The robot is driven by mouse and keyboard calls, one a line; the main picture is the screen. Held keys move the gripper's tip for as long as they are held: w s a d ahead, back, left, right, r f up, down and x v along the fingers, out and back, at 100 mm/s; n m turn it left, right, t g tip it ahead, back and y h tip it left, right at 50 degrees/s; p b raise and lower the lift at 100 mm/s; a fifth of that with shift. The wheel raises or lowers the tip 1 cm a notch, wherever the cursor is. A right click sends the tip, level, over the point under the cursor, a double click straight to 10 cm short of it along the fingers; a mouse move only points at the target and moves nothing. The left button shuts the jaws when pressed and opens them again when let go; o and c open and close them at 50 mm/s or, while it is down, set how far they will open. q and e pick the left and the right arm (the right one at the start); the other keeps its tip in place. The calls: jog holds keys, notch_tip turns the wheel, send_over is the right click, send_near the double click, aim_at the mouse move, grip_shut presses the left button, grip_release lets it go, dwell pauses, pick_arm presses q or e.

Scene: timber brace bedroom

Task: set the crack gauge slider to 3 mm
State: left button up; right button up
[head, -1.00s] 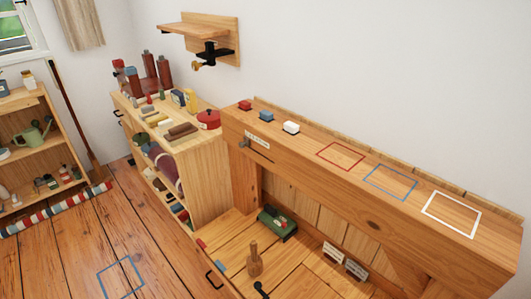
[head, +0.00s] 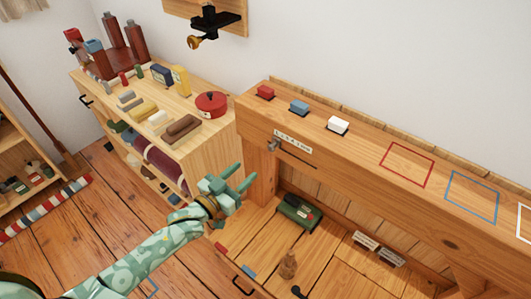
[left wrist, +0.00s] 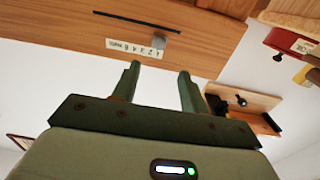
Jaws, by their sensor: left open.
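The crack gauge is on the front face of the wooden beam. Its white number strip (head: 293,141) lies above a dark slot (head: 298,156). The small grey slider (head: 272,146) is at the strip's left end in the head view. In the left wrist view the gauge appears upside down, with the strip (left wrist: 135,48) and the slider (left wrist: 159,42) by its right end. My left gripper (head: 243,178) is open and empty, below and left of the gauge and apart from it. In the left wrist view its fingertips (left wrist: 159,71) point toward the slider.
Red, blue and white blocks (head: 299,107) stand on the beam top, beside coloured outlines (head: 407,165). A green box (head: 298,212) and a wooden peg (head: 288,264) are below. Space before the gauge looks clear.

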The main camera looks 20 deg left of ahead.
aim_at(270, 149)
pick_arm(q)
jog(key=b+x, duration=0.2)
jog(key=x, duration=0.8)
jog(key=shift+w+d+f, duration=0.15)
jog(key=shift+w+d, duration=0.05)
jog(key=shift+w, duration=0.05)
grip_shut()
jog(key=shift+d, duration=0.1)
pick_arm(e)
jog(key=f, duration=0.2)
jog(key=shift+s+f, duration=0.35)
jog(key=shift+s, duration=0.05)
